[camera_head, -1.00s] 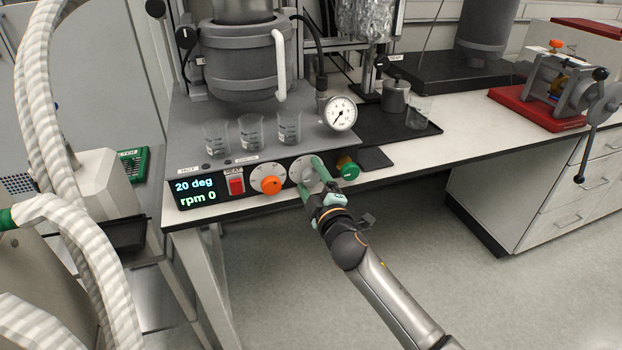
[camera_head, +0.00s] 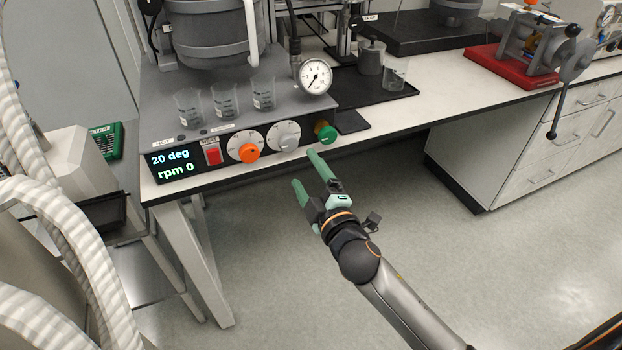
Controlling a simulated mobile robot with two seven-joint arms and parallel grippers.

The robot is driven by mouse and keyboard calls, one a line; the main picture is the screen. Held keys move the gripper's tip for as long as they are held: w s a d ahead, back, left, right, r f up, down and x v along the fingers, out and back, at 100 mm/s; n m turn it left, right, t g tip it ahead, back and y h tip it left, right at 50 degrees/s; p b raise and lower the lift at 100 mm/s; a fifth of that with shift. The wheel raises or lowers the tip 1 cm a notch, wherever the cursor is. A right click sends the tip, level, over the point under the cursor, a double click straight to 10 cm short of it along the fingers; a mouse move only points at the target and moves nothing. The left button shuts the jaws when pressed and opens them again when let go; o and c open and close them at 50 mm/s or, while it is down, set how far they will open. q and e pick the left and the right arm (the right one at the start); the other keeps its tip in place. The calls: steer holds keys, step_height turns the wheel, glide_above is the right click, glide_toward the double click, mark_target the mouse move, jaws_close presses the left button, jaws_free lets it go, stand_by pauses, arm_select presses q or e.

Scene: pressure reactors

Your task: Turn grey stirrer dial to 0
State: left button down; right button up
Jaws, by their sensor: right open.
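The grey stirrer dial (camera_head: 284,136) sits on the front panel of the reactor base, between the orange dial (camera_head: 248,152) and the green knob (camera_head: 326,132). The display (camera_head: 172,163) reads 20 deg and rpm 0. My right gripper (camera_head: 306,172) is open and empty, below and in front of the grey dial, clear of it. Its two green fingers point up toward the panel. My left gripper is not in view.
A red switch (camera_head: 213,155) is left of the orange dial. Several glass beakers (camera_head: 225,101) and a pressure gauge (camera_head: 315,76) stand above the panel. Large ribbed white hoses (camera_head: 88,255) fill the left side. The floor before the bench is clear.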

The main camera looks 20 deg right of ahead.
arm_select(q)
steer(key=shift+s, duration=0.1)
arm_select(e)
steer(key=shift+s, duration=1)
arm_select(q)
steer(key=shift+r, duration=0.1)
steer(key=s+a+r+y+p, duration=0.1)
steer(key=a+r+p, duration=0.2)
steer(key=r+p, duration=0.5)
steer(key=p, duration=0.2)
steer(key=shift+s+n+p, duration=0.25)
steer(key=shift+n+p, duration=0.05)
steer(key=shift+p, duration=0.1)
arm_select(e)
steer(key=s+f+m+g+y, duration=0.1)
steer(key=s+f+m+g, duration=0.3)
steer(key=s+f, duration=0.4)
steer(key=s+a+f+m+g, duration=0.1)
steer(key=s+f+m+g, duration=0.3)
steer(key=s, duration=1)
step_height(320, 180, down, 5)
steer(key=m, duration=0.3)
steer(key=shift+s+a+r+g+y, duration=0.15)
steer(key=shift+a+g+y, duration=0.1)
steer(key=shift+g+y, duration=0.15)
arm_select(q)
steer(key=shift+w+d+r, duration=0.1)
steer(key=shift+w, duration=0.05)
